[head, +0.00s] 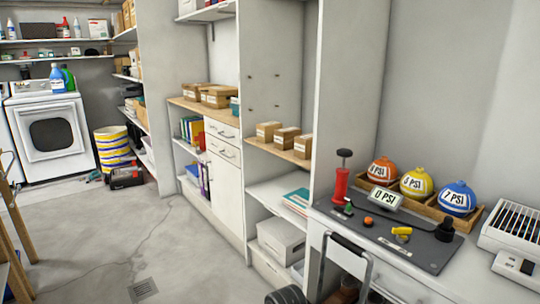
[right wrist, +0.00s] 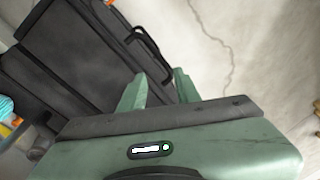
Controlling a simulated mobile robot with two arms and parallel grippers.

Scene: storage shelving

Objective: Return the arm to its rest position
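My right gripper (right wrist: 160,88) shows in the right wrist view as a green body with two short green fingers. The fingers stand apart with a gap between them, and nothing is held. They point over a dark panelled object with a handle (right wrist: 85,50) and the pale cracked floor (right wrist: 225,45); I cannot tell what the dark object is. Neither arm nor gripper shows in the head view, and my left gripper is in no view.
A workbench with a dark mat (head: 400,238) stands at the right, holding a red pump (head: 341,182) and orange, yellow and blue balls (head: 457,197). A metal handle frame (head: 348,245) stands before it. Shelving (head: 285,155) lines the middle. The floor (head: 120,240) at left-centre is largely clear.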

